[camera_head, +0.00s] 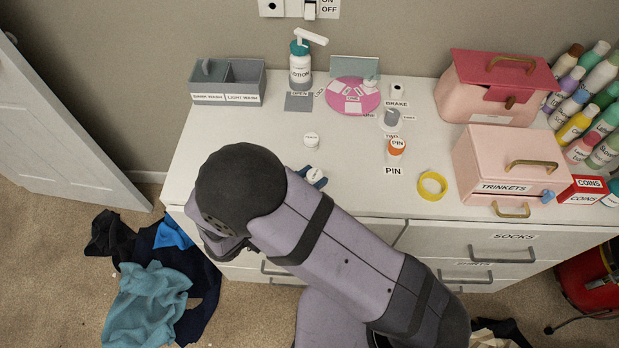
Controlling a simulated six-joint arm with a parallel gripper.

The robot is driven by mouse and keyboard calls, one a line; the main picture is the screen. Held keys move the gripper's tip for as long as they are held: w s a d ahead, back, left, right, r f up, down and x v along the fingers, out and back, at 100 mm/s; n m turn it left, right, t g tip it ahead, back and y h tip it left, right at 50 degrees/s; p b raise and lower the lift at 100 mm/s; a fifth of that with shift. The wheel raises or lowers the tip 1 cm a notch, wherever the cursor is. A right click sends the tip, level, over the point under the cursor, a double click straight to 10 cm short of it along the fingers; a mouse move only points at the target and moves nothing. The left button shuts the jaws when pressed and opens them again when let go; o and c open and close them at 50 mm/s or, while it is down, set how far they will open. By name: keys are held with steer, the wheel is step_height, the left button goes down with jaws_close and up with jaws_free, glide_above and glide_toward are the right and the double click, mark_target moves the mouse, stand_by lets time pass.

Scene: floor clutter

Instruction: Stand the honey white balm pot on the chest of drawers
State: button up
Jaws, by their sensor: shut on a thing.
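A small round pot with a white lid (315,174) shows just past my arm, over the white top of the chest of drawers (245,135). Its label is too small to read. Dark blue fingertips of my gripper (317,178) sit on both sides of this pot, shut on it. The rest of the gripper is hidden behind my arm. I cannot tell whether the pot touches the top or is held above it. A second small white-lidded pot (311,139) stands apart, a little farther back; its label is also hard to read.
A grey divided tray (228,98), lotion bottle (300,68), pink disc (352,95), orange PIN pot (397,148) and yellow ring (432,186) stand on top. Pink boxes (472,170) and several bottles crowd the right. Clothes (148,300) lie on the floor.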

steer(key=shift+f, duration=0.15)
steer(key=o, duration=1)
steer(key=shift+r, duration=0.25)
steer(key=b+v, duration=0.1)
steer(key=v, duration=1.1)
steer(key=shift+b, duration=0.4)
steer(key=shift+w, duration=0.1)
